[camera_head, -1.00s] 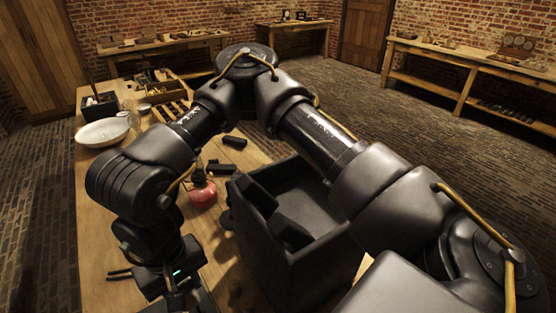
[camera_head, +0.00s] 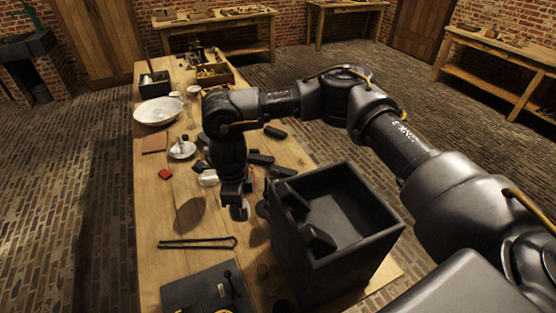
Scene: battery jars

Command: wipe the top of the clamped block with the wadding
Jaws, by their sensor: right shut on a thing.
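My right gripper (camera_head: 237,202) points down over the middle of the table, left of a dark open-topped box. It is shut on a small greyish thing (camera_head: 239,213), which I take to be the wadding, mostly hidden by the jaws. I cannot make out the clamped block for certain. Dark blocks (camera_head: 262,159) lie on the table behind the gripper, partly covered by my arm. My left gripper is not in view.
The dark box (camera_head: 352,256) stands high at the right. A white basin (camera_head: 158,110), a small dish (camera_head: 182,150) and a red piece (camera_head: 165,174) stand farther back left.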

